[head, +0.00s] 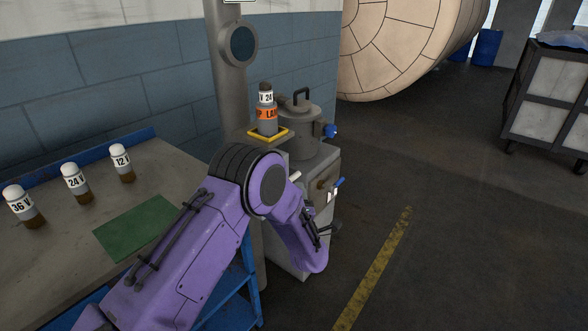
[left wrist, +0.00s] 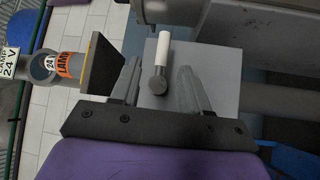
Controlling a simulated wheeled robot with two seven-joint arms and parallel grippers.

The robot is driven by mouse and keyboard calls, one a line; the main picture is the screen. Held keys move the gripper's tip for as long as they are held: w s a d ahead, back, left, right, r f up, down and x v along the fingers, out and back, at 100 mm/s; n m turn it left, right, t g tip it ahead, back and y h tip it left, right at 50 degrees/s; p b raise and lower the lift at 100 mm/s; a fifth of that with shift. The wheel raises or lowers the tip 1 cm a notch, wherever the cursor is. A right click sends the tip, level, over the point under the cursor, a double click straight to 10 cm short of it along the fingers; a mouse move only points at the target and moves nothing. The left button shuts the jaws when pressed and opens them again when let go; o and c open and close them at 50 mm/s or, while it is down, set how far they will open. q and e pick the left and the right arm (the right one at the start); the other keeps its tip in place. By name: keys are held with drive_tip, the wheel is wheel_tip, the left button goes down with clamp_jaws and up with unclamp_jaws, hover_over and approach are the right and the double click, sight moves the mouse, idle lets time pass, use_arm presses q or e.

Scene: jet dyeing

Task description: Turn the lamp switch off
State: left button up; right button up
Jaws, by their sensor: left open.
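The lamp switch (left wrist: 162,62) shows in the left wrist view as a lever with a white handle and a round grey hub on a grey box face. The white tip of a lever (head: 295,176) also shows in the head view beside my purple arm. My left gripper (left wrist: 160,68) is open, with one finger on each side of the lever; I cannot tell whether either touches it. In the head view my arm hides most of the gripper. The lamp unit (head: 267,120), with an orange LAMP label and 24 V marking, stands on a yellow-edged plate. My right gripper is out of view.
A grey lidded pot (head: 302,130) with a blue knob and a blue-handled lever (head: 339,183) are close to my arm. Floor at right is clear up to a cart (head: 545,98).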

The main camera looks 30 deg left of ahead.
sight(294, 176)
use_arm(q)
drive_tip(key=x, duration=0.9)
drive_tip(key=shift+w+a+f, duration=0.15)
drive_tip(key=shift+a+f, duration=0.05)
clamp_jaws()
